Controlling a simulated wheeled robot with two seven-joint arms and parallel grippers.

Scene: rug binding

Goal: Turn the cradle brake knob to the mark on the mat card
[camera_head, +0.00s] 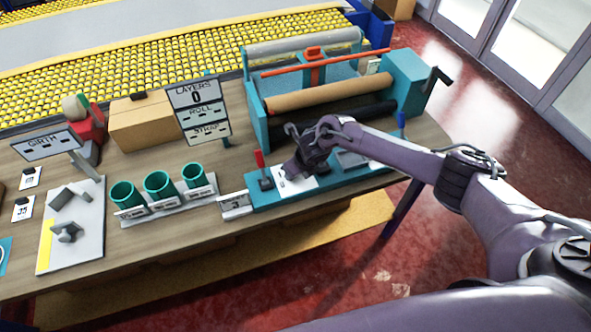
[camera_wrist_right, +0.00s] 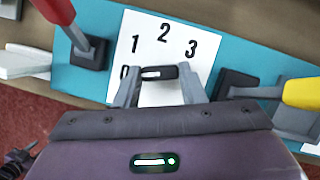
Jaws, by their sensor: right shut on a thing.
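The brake knob (camera_wrist_right: 153,73) is a short dark bar with a white pointer line, seen in the right wrist view on a white dial card (camera_wrist_right: 160,30) printed 0, 1, 2, 3. Its white line lies toward the left, by the 0. My right gripper (camera_wrist_right: 161,75) is shut on the knob, one finger on each side. In the head view my right gripper (camera_head: 301,168) covers the knob, over the white dial card (camera_head: 285,187) on the teal base. My left gripper is not in view. I cannot tell which small card is the mat card.
A red-handled lever (camera_wrist_right: 67,22) stands left of the dial and a yellow-handled one (camera_wrist_right: 301,93) right of it. Teal cups (camera_head: 159,186), a grey board (camera_head: 62,245) and a LAYERS sign (camera_head: 198,103) are further left. The teal roll cradle (camera_head: 255,108) stands behind.

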